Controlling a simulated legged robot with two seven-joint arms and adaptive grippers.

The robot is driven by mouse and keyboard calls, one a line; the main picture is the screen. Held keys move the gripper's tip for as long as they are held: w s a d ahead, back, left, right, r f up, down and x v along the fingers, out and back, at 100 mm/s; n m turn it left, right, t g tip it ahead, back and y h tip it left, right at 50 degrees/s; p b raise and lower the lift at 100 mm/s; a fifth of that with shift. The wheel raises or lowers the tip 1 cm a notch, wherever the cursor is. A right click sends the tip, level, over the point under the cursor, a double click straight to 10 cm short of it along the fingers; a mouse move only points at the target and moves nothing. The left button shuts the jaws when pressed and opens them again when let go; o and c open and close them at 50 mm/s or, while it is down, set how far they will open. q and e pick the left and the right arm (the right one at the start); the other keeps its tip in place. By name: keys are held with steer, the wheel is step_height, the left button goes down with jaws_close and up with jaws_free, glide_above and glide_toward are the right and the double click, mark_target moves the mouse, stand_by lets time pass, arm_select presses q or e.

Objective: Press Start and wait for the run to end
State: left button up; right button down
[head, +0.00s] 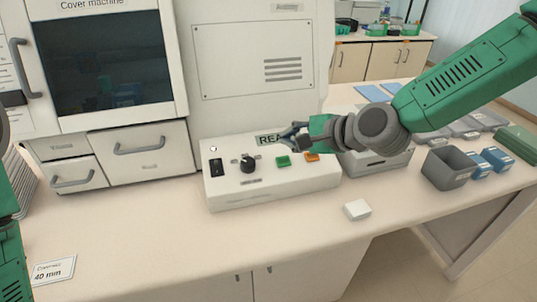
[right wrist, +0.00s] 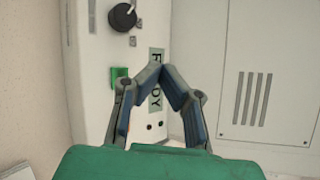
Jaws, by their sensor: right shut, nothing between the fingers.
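The control panel (head: 235,190) is a white sloped box on the bench, with a green button (head: 283,161), an orange button (head: 312,157) and a display (head: 268,139) partly hidden by my gripper. The visible letters read "REA". The button labels are too small to read. My right gripper (head: 284,136) is shut and empty, just above and behind the green button, in front of the display. In the right wrist view its fingertips (right wrist: 162,70) meet over the display (right wrist: 155,92); the green button (right wrist: 118,77) is beside them, apart. My left gripper is out of view.
A black knob (head: 248,163) and a black switch (head: 216,168) are on the panel's left. The cover machine (head: 110,110) stands behind left. A small white block (head: 357,209) and a grey bin (head: 448,168) are on the right. The bench front is mostly clear.

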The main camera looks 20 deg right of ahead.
steer(key=b, duration=0.4)
glide_above(283, 165)
steer(key=s, duration=0.1)
steer(key=f, duration=0.4)
steer(key=shift+s+a+f, duration=0.15)
steer(key=shift+s+a, duration=0.05)
steer(key=f+b, duration=0.1)
steer(key=w+d+f+b, duration=0.1)
steer(key=shift+d+f, duration=0.25)
steer(key=shift+f, duration=0.1)
steer(key=shift+w+d+f+b, duration=0.15)
steer(key=shift+d+f+b, duration=0.2)
steer(key=shift+b, duration=0.1)
steer(key=shift+a+r, duration=0.1)
steer(key=shift+a, duration=0.85)
steer(key=shift+d, duration=0.75)
steer(key=shift+a, duration=0.6)
steer(key=shift+w+d+f+b, duration=0.1)
steer(key=shift+d+f+b, duration=0.3)
steer(key=shift+d, duration=0.35)
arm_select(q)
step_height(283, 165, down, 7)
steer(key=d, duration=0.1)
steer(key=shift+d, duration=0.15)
arm_select(e)
steer(key=shift+a, duration=0.1)
